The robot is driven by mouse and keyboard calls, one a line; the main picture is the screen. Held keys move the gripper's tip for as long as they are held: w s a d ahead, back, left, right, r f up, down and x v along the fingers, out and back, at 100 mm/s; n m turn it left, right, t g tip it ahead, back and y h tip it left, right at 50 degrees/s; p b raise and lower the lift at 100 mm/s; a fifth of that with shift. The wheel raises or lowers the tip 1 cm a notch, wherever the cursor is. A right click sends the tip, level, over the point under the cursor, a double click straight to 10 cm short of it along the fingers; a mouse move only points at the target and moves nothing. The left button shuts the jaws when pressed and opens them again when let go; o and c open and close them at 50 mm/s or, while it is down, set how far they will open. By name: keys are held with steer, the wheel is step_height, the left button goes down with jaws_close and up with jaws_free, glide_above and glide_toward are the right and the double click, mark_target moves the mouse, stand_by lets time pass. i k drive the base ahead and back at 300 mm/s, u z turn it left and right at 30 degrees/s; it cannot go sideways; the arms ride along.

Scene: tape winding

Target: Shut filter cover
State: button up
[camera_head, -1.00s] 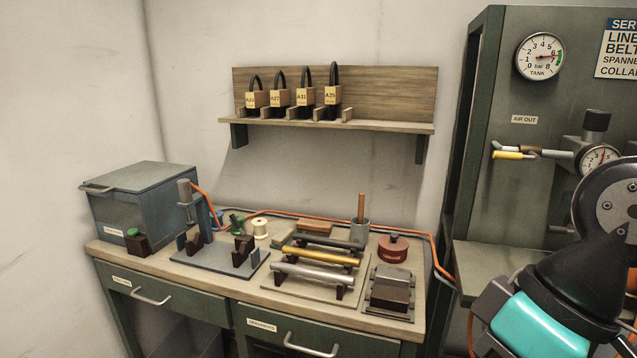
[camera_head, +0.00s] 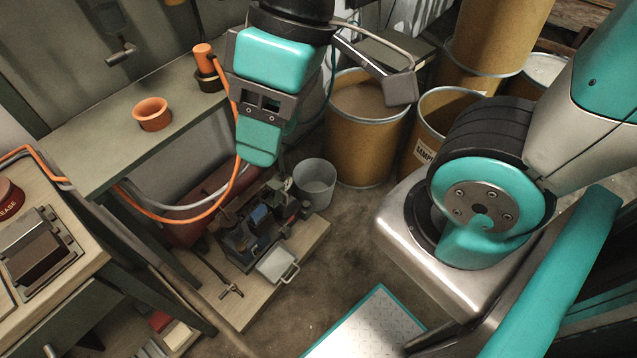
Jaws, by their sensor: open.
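A pale square plate with a handle (camera_head: 278,265), which looks like the filter cover, stands out at the front of a small dark machine (camera_head: 245,235) on a low wooden board. It appears swung open, but its hinge is too small to make out. My gripper (camera_head: 258,150) hangs above and behind the machine in the head view, apart from the plate. It is open and empty as far as I can see. Its fingertips are partly hidden by its own body.
An orange hose (camera_head: 218,205) loops close beside my gripper and the machine. A grey bucket (camera_head: 314,183) stands right of the machine, with drums (camera_head: 365,150) behind. A bench (camera_head: 110,140) with an orange ring (camera_head: 152,113) is at left.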

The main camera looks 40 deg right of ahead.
mark_target(276, 199)
steer(key=z, duration=2.65)
steer(key=k, duration=1.6)
steer(key=u, duration=2.3)
steer(key=i, duration=0.5)
